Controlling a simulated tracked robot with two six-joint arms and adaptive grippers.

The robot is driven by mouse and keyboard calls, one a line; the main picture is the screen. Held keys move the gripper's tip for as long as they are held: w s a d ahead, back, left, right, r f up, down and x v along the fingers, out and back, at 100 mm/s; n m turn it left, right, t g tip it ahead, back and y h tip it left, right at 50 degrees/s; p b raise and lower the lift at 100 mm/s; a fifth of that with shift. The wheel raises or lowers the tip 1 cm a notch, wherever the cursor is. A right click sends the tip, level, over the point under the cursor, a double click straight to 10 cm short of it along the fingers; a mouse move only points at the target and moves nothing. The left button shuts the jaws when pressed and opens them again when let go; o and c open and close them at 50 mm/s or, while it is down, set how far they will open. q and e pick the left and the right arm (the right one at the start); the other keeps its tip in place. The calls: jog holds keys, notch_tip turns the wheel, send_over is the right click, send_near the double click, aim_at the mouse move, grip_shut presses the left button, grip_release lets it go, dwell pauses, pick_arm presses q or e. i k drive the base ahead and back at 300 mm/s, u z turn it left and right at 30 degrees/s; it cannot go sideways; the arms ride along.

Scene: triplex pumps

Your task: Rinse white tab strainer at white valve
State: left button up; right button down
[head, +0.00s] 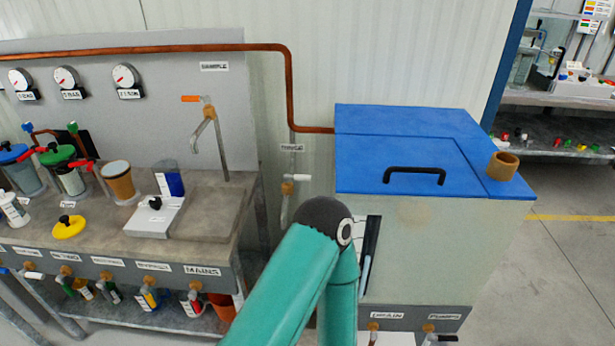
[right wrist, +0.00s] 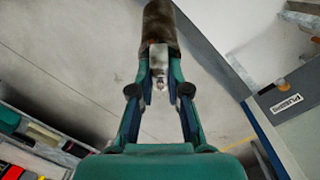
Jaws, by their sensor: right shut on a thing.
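In the right wrist view my right gripper (right wrist: 160,78) is shut on the light tab of a strainer (right wrist: 160,28). The strainer is a dark brown, dirty-looking cylinder that points away beyond the fingertips, above the grey floor. In the head view the white valve (head: 299,178) is a white lever on a thin vertical pipe below a small label, between the bench and the blue-lidded tank. A teal arm of mine rises in front of the tank, and its gripper is hidden there. My left gripper is in neither view.
The tank has a blue lid (head: 390,150) with a black handle, and a brown ring (head: 503,166) sits on its right corner. The bench (head: 215,215) at left holds several jars, a white block and a yellow lid (head: 69,228). The floor at right is clear.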

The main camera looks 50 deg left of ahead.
aim_at(303, 178)
jog(key=k, duration=1.1)
jog(key=u, duration=0.1)
jog(key=i, duration=0.7)
jog(key=u, duration=0.4)
